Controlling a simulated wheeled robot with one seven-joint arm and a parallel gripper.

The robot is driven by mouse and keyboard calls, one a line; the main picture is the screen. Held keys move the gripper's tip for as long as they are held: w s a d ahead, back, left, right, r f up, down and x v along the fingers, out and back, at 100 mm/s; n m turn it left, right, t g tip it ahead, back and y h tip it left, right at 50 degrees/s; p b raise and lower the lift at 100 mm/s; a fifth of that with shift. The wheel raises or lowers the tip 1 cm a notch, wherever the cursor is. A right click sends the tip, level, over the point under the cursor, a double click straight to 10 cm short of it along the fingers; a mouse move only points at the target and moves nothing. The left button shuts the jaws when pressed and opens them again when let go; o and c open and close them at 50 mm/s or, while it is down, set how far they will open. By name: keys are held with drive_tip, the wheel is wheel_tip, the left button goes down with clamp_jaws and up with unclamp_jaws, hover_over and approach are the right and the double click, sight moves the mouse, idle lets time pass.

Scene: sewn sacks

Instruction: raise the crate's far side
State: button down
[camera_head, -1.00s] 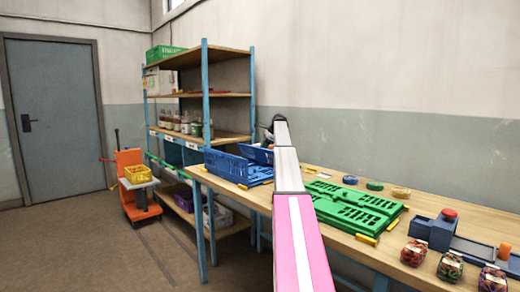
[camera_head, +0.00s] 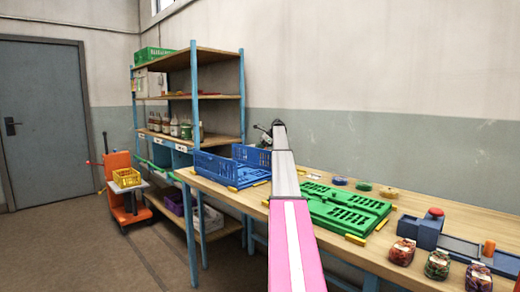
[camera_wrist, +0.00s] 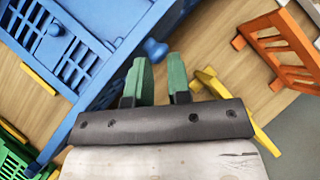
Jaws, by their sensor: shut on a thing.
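The blue crate (camera_head: 215,168) stands on the workbench, left of my arm. Its left side is up, and its far side (camera_head: 252,155) stands raised at the back, looking close to upright. In the wrist view the blue slatted panel (camera_wrist: 85,45) fills the upper left, with a round blue knob (camera_wrist: 155,48) at my fingertips. My gripper (camera_wrist: 160,72) has green fingers with a narrow gap between them, shut on the crate's far side at the knob. In the head view my gripper (camera_head: 266,132) is small, above the crate's far side, and the exact contact is hidden.
A green folded crate (camera_head: 345,208) lies flat right of my arm. An orange frame (camera_wrist: 275,50) and yellow pieces (camera_wrist: 205,82) lie near my gripper. A shelf (camera_head: 195,95) stands behind.

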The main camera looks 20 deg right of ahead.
drive_tip(key=shift+x, duration=0.85)
drive_tip(key=c, duration=1.5)
unclamp_jaws()
drive_tip(key=shift+s+f, duration=0.1)
drive_tip(key=shift+o, duration=1)
drive_tip(key=shift+f, duration=0.15)
drive_tip(key=shift+w, duration=0.2)
drive_tip(key=shift+s+d+r, duration=0.1)
drive_tip(key=shift+d+r, duration=0.15)
drive_tip(key=shift+r, duration=0.1)
drive_tip(key=v, duration=1)
drive_tip(key=shift+r, duration=0.15)
drive_tip(key=shift+d, duration=0.15)
